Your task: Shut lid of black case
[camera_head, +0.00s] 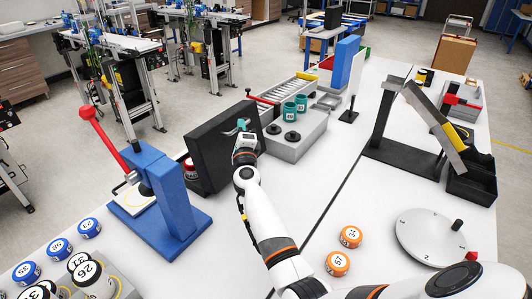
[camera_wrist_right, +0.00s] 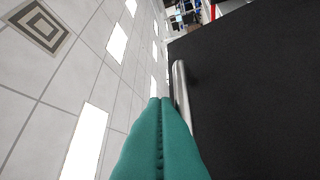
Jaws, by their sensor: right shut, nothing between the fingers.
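The black case (camera_head: 215,150) stands on the white table left of centre. Its broad black lid is raised steeply. A dark red round piece with a white label (camera_head: 191,168) shows at its left end; the rest of the inside is hidden. My right gripper (camera_head: 243,126) is at the lid's right part, with its fingers shut and empty. In the right wrist view the teal fingertips (camera_wrist_right: 160,100) are together, beside a silver bar (camera_wrist_right: 181,92) on the edge of the black lid (camera_wrist_right: 250,95). I cannot tell whether they touch it. My left gripper is out of view.
A blue press (camera_head: 160,190) with a red lever stands left of the case. A grey block (camera_head: 295,145) with teal cups is close on the right. Orange pucks (camera_head: 350,237) and a round white plate (camera_head: 430,235) lie right of my arm.

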